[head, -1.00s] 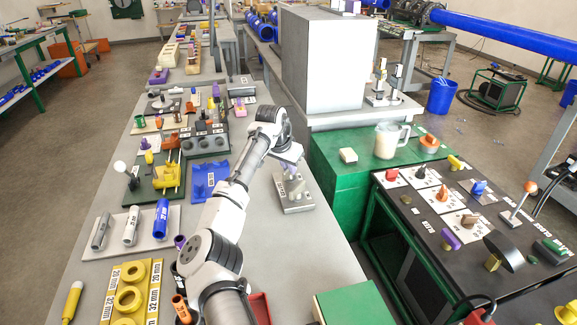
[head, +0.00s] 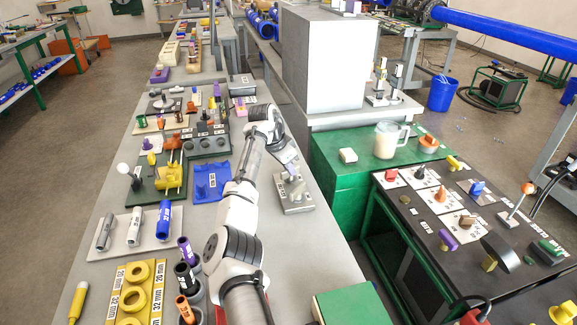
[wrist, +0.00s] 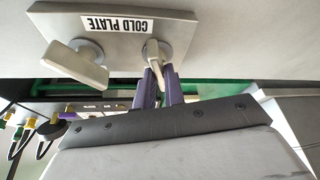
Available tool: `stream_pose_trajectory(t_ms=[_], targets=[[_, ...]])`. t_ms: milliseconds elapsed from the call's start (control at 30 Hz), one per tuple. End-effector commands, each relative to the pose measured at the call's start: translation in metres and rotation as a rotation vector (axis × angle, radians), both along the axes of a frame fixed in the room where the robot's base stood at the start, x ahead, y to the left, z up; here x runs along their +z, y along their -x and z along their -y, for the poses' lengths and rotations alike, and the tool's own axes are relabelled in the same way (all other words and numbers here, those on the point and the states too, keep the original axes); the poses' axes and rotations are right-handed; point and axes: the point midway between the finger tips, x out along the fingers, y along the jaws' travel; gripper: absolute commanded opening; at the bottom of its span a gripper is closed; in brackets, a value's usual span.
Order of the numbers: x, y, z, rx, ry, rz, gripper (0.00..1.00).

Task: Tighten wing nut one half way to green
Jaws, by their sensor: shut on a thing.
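A grey metal block labelled COLD PLATE (wrist: 120,49) carries two pale winged knobs in the wrist view; it also shows on the long bench in the head view (head: 299,207). My gripper (wrist: 160,78), with purple fingers, is shut on the wing nut at the right (wrist: 155,53), whose wing runs along the fingers. The other wing nut (wrist: 75,66) stands free at the left, its broad wing tilted. I cannot read a number on either nut, and no green mark shows on the plate. In the head view my gripper (head: 290,176) reaches down onto the block.
A blue holder (head: 210,182) and a board with grey and blue pipe pieces (head: 130,245) lie left of the block. A large grey box (head: 325,60) and a green cabinet (head: 340,185) stand to the right. The bench in front of the block is clear.

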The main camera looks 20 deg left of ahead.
Motion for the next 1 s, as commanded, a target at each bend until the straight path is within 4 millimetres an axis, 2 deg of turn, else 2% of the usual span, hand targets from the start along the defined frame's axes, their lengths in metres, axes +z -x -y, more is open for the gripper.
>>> stream_pose_trajectory(t_ms=[200, 233, 400, 767, 867, 1000], targets=[[0.001, -0.001, 0.000, 0.001, 0.002, 0.004, 0.00], [0.001, -0.001, 0.000, 0.001, 0.002, 0.004, 0.13], [0.001, 0.000, 0.000, 0.002, 0.002, 0.003, 0.33], [0.006, 0.002, -0.002, 0.003, 0.002, 0.002, 0.33], [0.017, 0.006, -0.005, 0.004, 0.002, 0.004, 0.33], [0.045, 0.015, -0.012, 0.003, 0.001, 0.006, 0.33]])
